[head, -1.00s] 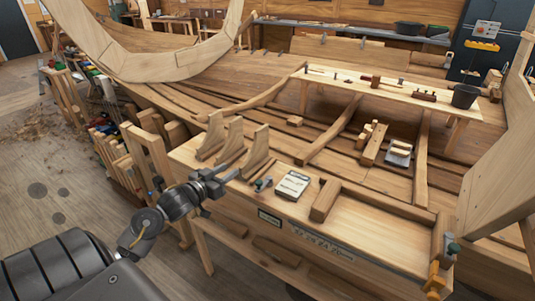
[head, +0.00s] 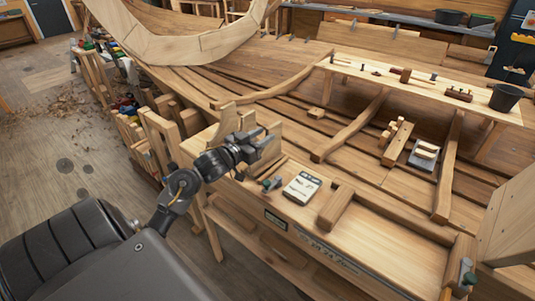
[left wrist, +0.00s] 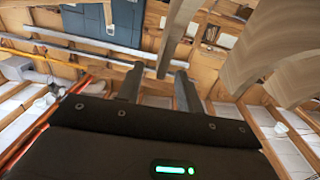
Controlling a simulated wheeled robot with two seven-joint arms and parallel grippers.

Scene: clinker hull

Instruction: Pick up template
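Several upright, curved wooden templates stand at the left end of the workbench (head: 370,245). In the head view one template (head: 228,115) shows behind my left gripper (head: 267,140), and the others are largely hidden by the gripper. In the left wrist view my left gripper (left wrist: 158,85) has its two fingers apart. A narrow greyish-brown piece (left wrist: 178,35), perhaps a template seen edge-on, reaches down toward the gap between them; I cannot tell whether it touches. Broad wooden templates (left wrist: 260,40) show to the right of the fingers. My right gripper is not in view.
The bench's right part is a clear tray. The boat hull (head: 185,80) lies behind.

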